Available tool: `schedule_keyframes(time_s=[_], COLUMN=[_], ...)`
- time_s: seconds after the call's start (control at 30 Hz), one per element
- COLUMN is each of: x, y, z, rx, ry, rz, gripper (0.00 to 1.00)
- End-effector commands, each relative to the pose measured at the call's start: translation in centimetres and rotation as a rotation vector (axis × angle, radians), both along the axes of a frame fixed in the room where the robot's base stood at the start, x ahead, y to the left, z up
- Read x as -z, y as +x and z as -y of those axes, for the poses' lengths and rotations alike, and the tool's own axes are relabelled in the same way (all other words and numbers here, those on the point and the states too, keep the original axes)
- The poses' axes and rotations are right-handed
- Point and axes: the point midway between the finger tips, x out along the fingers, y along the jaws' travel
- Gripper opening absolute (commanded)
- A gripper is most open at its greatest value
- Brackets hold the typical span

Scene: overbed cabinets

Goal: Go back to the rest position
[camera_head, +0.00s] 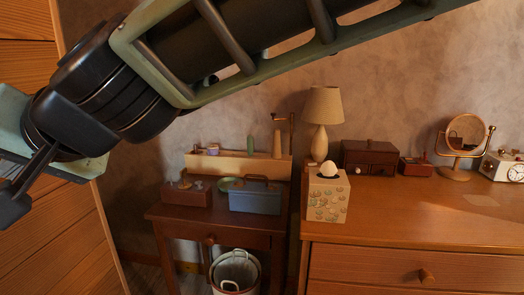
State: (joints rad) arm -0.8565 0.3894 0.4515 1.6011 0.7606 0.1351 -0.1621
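My arm crosses the top of the head view from the upper right to the left edge. A dark part at its end, which looks like part of my gripper (16,203), shows at the left edge in front of the wooden cabinet. The rest of it is cut off by the frame, so I cannot tell whether it is open or shut. I see nothing held in the visible part.
A wooden cabinet (62,240) stands at the left. A small desk (213,228) bears a blue box (255,198). A bucket (236,270) is below. A dresser (420,225) at the right bears a tissue box (327,195), lamp (323,105), mirror (466,133) and clock (507,168).

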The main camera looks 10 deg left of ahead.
Motion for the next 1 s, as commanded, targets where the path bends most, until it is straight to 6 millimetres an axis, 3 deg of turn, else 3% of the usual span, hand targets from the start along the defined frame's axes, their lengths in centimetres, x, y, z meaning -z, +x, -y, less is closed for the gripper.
schedule_keyframes(time_s=[0.03,0.2,0.47,0.7,1.0], x=[1.5,6.7,13.6,18.5,21.8], y=[0.7,1.8,2.0,0.3,-3.6], z=[2.5,10.5,23.4,35.4,47.1], rx=[-0.004,-0.029,-0.041,-0.035,-0.025], ry=[-0.060,-0.266,-0.566,-0.826,-1.074], rz=[0.018,0.052,0.044,-0.011,-0.105], gripper=[0.00,0.00,0.00,0.00,0.00])
